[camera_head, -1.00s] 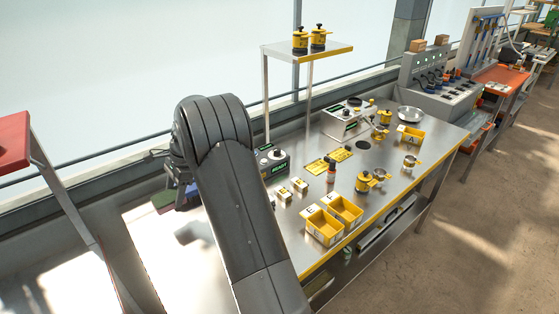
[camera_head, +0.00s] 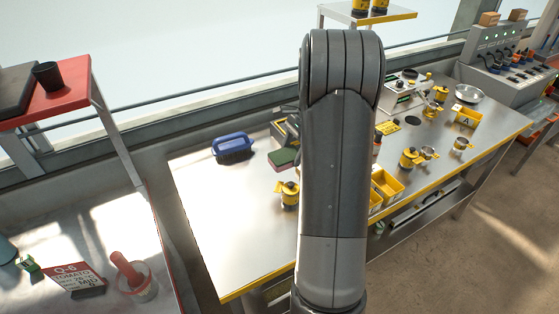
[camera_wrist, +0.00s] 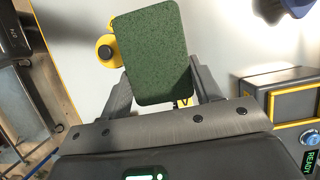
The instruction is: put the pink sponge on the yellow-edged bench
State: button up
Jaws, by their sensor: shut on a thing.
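The sponge (camera_head: 284,157) shows a green top and a pinkish side in the head view, just left of my arm. In the wrist view the sponge's green face (camera_wrist: 153,52) is between the fingers of my gripper (camera_wrist: 162,82), which is shut on it. The yellow-edged bench (camera_head: 215,195) is below it, with a bright bare top and a yellow front edge. The bench top also shows in the wrist view (camera_wrist: 75,40). The sponge appears over the bench; I cannot tell its height. My arm hides most of the gripper in the head view.
A yellow-capped container (camera_head: 289,195) stands on the bench close to the sponge. A blue-handled item (camera_head: 232,146) is at the back left. Yellow bins (camera_head: 387,184) are to the right. The front left of the bench is clear. A red-topped stand (camera_head: 62,95) is further left.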

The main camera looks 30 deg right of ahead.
send_over(260, 177)
jog(key=d, duration=0.2)
jog(key=f, duration=0.6)
jog(key=shift+a, duration=0.25)
jog(key=shift+f, duration=1.95)
jog(key=shift+f, duration=0.15)
jog(key=o, duration=0.9)
jog(key=shift+o, duration=0.2)
